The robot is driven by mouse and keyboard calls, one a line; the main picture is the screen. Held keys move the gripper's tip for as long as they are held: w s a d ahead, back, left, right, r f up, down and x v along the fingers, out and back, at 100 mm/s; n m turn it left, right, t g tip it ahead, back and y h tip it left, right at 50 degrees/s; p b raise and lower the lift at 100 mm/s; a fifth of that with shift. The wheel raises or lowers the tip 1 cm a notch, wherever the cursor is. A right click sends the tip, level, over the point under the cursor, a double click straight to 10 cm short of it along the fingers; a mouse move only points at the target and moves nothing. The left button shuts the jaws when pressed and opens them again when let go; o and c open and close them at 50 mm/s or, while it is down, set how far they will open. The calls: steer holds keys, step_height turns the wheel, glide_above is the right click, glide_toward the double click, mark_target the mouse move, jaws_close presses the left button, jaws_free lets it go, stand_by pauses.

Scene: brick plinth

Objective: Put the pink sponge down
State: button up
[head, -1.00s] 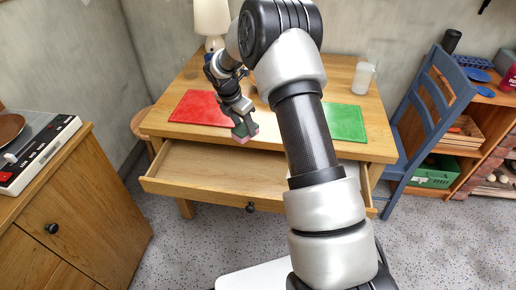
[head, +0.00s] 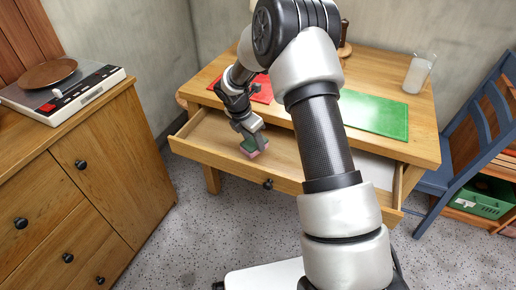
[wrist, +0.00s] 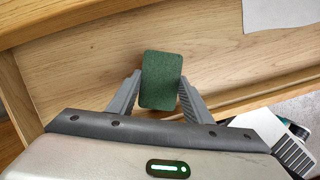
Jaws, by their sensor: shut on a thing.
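My gripper (head: 249,137) is shut on the pink sponge (head: 257,154), which has a dark green top face and a pink underside. In the head view they are over the open drawer (head: 200,138) of the wooden table, towards its left part. In the wrist view the sponge's green face (wrist: 160,80) sits between the two grey fingers of my gripper (wrist: 157,92), with the wooden drawer floor (wrist: 85,70) behind it. The sponge's underside is hidden there, and I cannot tell whether it touches the drawer.
On the table lie a green mat (head: 375,114) and a red mat (head: 262,90), with a frosted cup (head: 418,74) at the back right. A white sheet (wrist: 280,12) lies in the drawer's other part. A blue chair (head: 478,125) stands right, a wooden cabinet (head: 100,180) left.

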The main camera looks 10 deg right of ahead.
mark_target(253, 148)
steer(key=shift+f+b, duration=0.5)
steer(key=shift+f, duration=1.6)
steer(key=shift+f, duration=0.1)
steer(key=o, duration=1)
